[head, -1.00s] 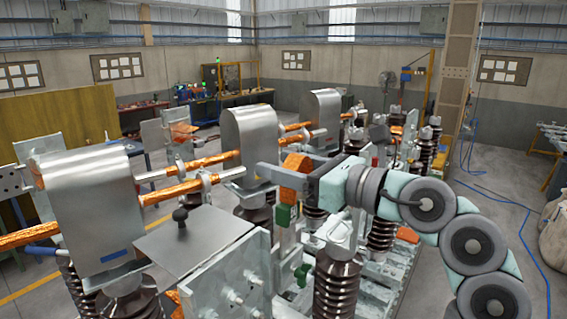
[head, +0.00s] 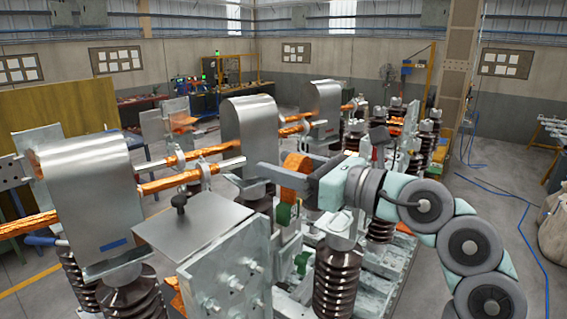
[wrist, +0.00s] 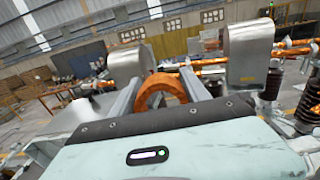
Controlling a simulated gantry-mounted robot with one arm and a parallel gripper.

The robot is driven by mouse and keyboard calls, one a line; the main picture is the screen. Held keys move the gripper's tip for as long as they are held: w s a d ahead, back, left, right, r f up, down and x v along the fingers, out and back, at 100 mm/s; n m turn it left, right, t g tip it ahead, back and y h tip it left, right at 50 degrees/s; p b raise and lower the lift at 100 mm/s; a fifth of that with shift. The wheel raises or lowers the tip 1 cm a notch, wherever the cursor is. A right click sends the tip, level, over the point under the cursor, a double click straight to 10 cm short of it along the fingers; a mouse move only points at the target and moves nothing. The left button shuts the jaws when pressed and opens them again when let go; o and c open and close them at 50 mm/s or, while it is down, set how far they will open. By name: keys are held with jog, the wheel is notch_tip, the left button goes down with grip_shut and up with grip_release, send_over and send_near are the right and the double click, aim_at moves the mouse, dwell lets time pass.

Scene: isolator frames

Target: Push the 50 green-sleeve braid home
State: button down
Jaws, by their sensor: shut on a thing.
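The copper-orange braid (head: 296,172) is a curved band between the fingers of my gripper (head: 272,178), which is shut on it. In the wrist view the braid (wrist: 161,88) shows as an arch between the two grey fingers of my gripper (wrist: 160,82). A green sleeve-like piece (head: 284,213) shows just below the braid in the head view. The lower end of the braid and what it meets are hidden behind the fingers and metalwork. I cannot read any number on it.
Tall silver hoods (head: 248,135) stand in a row with copper-wrapped bars (head: 185,178) between them. A flat grey plate with a black knob (head: 180,203) lies left of my gripper. Brown ribbed insulators (head: 336,285) stand below my arm. Open floor lies at the right.

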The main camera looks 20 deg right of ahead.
jog(key=shift+f, duration=0.4)
jog(key=shift+c, duration=2.2)
grip_release()
jog(key=shift+s+d+f, duration=0.1)
jog(key=b+v, duration=0.4)
jog(key=v, duration=0.6)
jog(key=shift+s+d, duration=0.2)
jog(key=shift+s, duration=0.05)
